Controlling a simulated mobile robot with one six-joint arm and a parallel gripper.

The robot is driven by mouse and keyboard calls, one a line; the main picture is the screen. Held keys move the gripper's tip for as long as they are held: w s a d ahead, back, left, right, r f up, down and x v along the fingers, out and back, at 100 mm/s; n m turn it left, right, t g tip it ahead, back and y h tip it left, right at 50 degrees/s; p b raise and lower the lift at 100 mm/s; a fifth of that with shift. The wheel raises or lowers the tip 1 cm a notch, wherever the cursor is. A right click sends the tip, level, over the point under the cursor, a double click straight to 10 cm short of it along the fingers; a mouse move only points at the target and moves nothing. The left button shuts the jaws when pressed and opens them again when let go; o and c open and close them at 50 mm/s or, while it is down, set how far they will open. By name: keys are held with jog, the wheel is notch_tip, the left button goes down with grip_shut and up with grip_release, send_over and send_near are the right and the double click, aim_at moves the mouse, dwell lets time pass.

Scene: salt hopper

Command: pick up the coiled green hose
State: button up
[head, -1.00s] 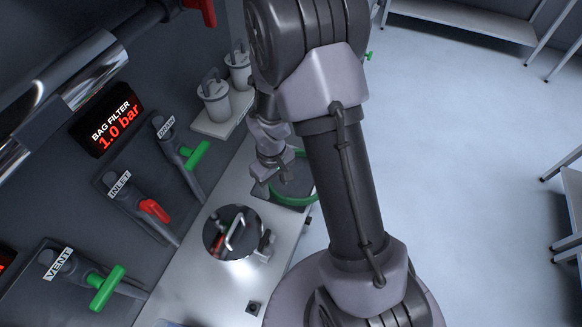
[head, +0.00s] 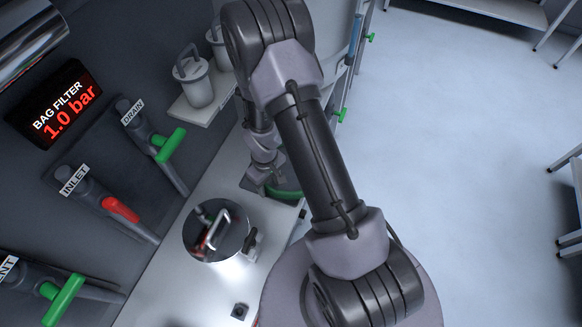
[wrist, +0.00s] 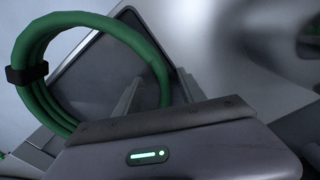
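The coiled green hose (head: 287,193) lies on a dark square tray at the far end of the grey bench, partly hidden by my arm. In the wrist view the coil (wrist: 88,22) shows as a large loop of several strands with a black clip on its left side. My gripper (wrist: 158,78) is open, its two grey fingers apart. The right side of the loop passes down between the fingers; I cannot tell whether they touch it. In the head view my gripper (head: 266,172) is at the coil's left side, its fingers mostly hidden.
A round shiny hatch (head: 217,236) with a handle is set in the bench nearer me. Lidded grey canisters (head: 196,82) stand on a wall shelf (head: 205,108). Green and red valve handles stick out from the left wall.

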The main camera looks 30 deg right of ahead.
grip_shut()
jog(key=shift+w, duration=0.1)
dwell(1.1)
